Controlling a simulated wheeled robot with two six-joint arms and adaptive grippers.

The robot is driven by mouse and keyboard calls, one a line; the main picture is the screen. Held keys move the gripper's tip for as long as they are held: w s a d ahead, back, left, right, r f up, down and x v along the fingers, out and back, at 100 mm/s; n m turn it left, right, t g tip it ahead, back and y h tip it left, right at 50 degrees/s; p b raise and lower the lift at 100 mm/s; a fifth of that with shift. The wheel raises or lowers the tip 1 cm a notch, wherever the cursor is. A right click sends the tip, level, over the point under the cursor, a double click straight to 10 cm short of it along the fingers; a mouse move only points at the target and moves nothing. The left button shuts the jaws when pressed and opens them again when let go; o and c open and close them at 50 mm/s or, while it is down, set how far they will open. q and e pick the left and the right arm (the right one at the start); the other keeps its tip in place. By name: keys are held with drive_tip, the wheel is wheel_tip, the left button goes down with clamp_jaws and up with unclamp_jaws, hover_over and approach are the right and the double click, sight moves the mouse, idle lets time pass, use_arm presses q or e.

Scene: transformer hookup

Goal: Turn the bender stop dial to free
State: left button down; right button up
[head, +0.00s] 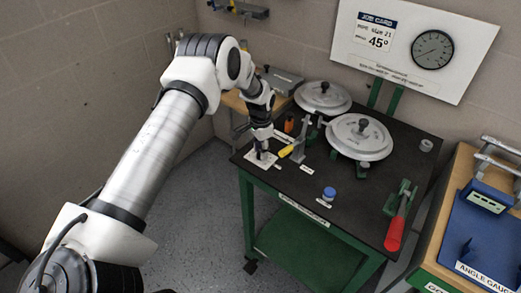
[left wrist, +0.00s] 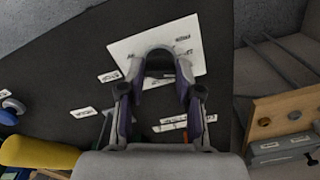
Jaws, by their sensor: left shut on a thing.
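The bender stop dial is a dark knob (left wrist: 159,66) on a white plate (left wrist: 122,52) with small markings, too small to read. In the head view the plate (head: 270,164) lies at the left front of the dark bench top. My left gripper (head: 263,151) points down onto it. In the left wrist view my left gripper (left wrist: 160,78) has its fingers on both sides of the knob, shut on it. The fingers hide part of the knob, and I cannot read its setting. My right gripper is not in view.
Two round grey bender units (head: 361,137) stand behind. A yellow-handled lever (head: 291,149) is close right of the gripper. A blue-capped item (head: 329,194) and a red-handled tool (head: 397,230) are on the bench (head: 300,185). A job card board (head: 400,50) hangs behind.

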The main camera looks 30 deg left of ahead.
use_arm(q)
drive_tip(key=n, duration=0.5)
drive_tip(key=shift+s+f+b, duration=0.15)
drive_tip(key=shift+f+b, duration=0.1)
drive_tip(key=shift+b, duration=0.15)
drive_tip(key=n, duration=0.5)
drive_tip(key=c, duration=1)
unclamp_jaws()
drive_tip(key=shift+o, duration=1.1)
drive_tip(key=shift+w, duration=0.2)
drive_tip(key=shift+r, duration=0.1)
